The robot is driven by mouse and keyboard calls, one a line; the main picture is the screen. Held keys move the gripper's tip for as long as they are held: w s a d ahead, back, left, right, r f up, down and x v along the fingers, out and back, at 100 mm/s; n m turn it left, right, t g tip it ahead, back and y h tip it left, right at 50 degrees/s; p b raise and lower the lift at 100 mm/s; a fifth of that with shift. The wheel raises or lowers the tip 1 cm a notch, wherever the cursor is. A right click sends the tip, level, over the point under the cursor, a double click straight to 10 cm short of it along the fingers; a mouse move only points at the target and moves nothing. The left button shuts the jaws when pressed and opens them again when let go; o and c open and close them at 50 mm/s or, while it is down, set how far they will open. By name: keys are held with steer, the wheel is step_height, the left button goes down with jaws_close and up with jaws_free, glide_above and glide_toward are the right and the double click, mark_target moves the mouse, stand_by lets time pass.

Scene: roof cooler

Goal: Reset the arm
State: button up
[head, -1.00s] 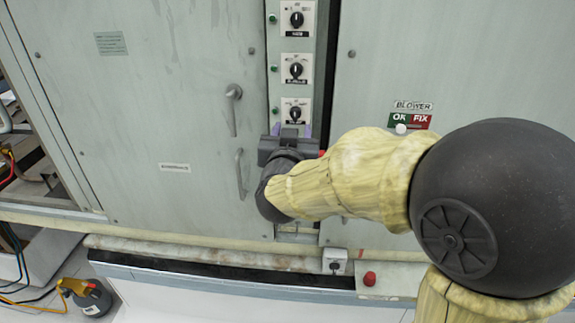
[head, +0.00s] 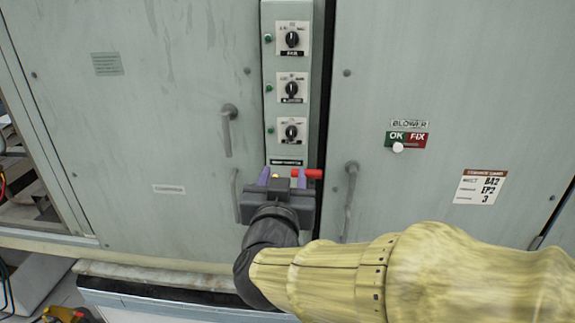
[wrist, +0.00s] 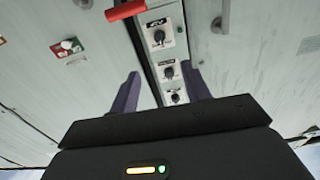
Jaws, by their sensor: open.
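My gripper (head: 283,178) is open and empty in front of the narrow control panel (head: 270,60). Its two purple fingers point up at the panel, just below the lowest knob. A red handle (head: 313,174) shows beside the right fingertip in the head view; I cannot tell whether they touch. In the wrist view, which looks upside down, the open fingers (wrist: 160,92) frame part of the panel. The red handle (wrist: 126,9) lies beyond them at the top. My yellow-covered arm reaches in from the lower right and hides the lower cabinet.
Grey cabinet doors flank the panel, with protruding handles at left (head: 228,130) and right (head: 350,200). Black knobs (head: 291,40) line the panel. A BLOWER OK/FIX slider (head: 398,147) is on the right door. A ledge (head: 150,275) runs below.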

steer(key=w+d+f+n+g+y, duration=0.1)
steer(key=d+f+g, duration=0.25)
steer(key=f, duration=0.45)
steer(key=w+d+f+n+g+y, duration=0.1)
steer(key=d+f+g+y, duration=0.2)
steer(key=f, duration=0.5)
steer(key=s+d+f+m+g+h, duration=0.1)
steer(key=s+d+f+g+h, duration=0.2)
steer(key=s+d+f+g, duration=0.6)
steer(key=s+d+f, duration=0.1)
steer(key=s+d, duration=0.2)
steer(key=shift+f, duration=0.25)
steer(key=shift+d, duration=0.1)
